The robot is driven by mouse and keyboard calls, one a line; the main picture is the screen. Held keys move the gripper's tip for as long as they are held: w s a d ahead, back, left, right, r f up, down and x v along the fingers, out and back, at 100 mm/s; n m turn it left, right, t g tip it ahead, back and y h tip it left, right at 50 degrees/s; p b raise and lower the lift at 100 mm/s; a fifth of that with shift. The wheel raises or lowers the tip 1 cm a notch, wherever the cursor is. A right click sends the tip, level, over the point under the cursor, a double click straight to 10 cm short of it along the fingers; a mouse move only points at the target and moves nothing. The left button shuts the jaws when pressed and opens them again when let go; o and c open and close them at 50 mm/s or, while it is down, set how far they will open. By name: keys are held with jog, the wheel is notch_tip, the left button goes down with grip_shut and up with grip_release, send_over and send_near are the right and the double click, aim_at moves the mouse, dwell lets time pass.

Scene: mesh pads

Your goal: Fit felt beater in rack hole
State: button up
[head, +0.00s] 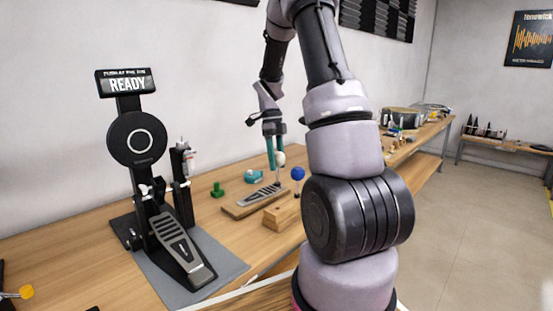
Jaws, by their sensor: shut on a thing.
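My gripper (275,160) hangs over the bench with its teal fingers shut on the white felt beater (280,159). The beater's round head is at the fingertips, and a thin rod seems to run down below it. A wooden rack block (283,215) lies just below and to the right. A blue ball-headed beater (298,174) stands upright at the rack. The rack's holes are too small to make out, and my arm partly hides its right side.
A black practice pedal with a READY display (127,85) stands on a grey mat (233,264) at left.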

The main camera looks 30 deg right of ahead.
jog(key=shift+f, duration=4.1)
jog(key=o, duration=1.5)
jog(key=shift+c, duration=0.2)
jog(key=v, duration=1)
notch_tip(320, 180, up, 15)
jog(key=n+t+y, duration=0.1)
jog(key=n+t, duration=0.4)
jog(key=n, duration=0.6)
send_over(277, 179)
jog(key=s+a, duration=0.5)
jog(key=a, duration=0.2)
jog(key=s+a+r+n+t, duration=0.2)
jog(key=s+a+r+n, duration=0.1)
jog(key=s+n, duration=0.3)
jog(key=s+a+r+n+t, duration=0.3)
jog(key=s+n, duration=0.4)
jog(key=s, duration=0.1)
jog(key=shift+s+n+t+y, duration=0.15)
jog(key=shift+n+t+y, duration=0.15)
jog(key=shift+y, duration=0.1)
